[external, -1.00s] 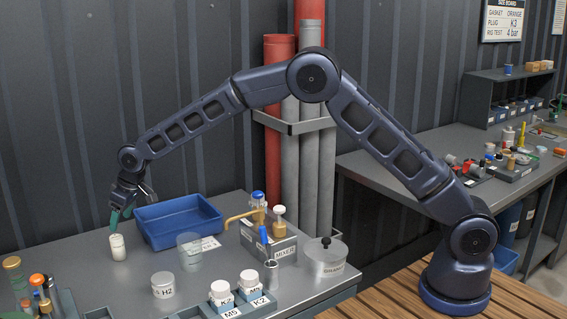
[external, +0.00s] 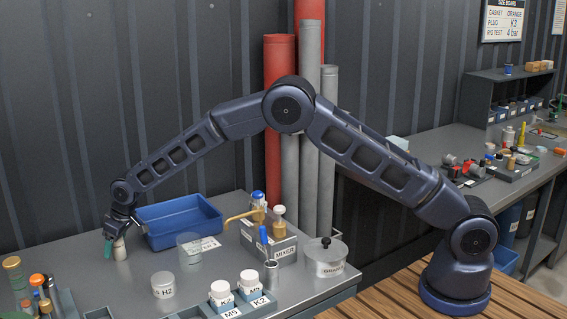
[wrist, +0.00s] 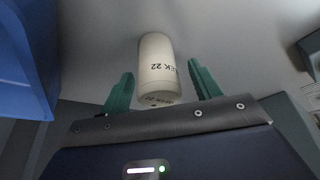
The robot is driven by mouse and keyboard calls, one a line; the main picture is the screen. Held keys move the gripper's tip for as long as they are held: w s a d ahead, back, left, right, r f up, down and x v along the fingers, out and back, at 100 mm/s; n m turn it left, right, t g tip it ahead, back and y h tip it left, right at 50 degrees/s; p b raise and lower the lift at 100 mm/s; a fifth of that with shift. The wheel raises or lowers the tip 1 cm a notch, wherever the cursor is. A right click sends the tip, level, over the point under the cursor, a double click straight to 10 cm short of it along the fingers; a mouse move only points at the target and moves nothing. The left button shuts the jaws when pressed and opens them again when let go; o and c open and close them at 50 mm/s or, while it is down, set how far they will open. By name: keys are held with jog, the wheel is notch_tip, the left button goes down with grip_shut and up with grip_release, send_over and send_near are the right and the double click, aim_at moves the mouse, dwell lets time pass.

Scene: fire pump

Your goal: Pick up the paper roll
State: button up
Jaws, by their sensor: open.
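The paper roll (external: 120,250) is a small white cylinder standing upright on the grey bench at the left. In the wrist view the roll (wrist: 158,66) shows dark print reading "EK 22". My gripper (external: 114,245) is down at the roll, its fingers pointing downward. In the wrist view my gripper's two green fingers (wrist: 161,88) are apart, one on each side of the roll, with a visible gap on either side. The gripper is open and holds nothing. The upper part of the roll is partly hidden by the gripper in the external view.
A blue tray (external: 180,222) stands close behind and right of the roll. A rack with bottles (external: 38,300) is at the front left. The bench left of the roll is clear.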

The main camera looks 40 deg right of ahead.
jog(key=c, duration=1.1)
jog(key=shift+r, duration=0.1)
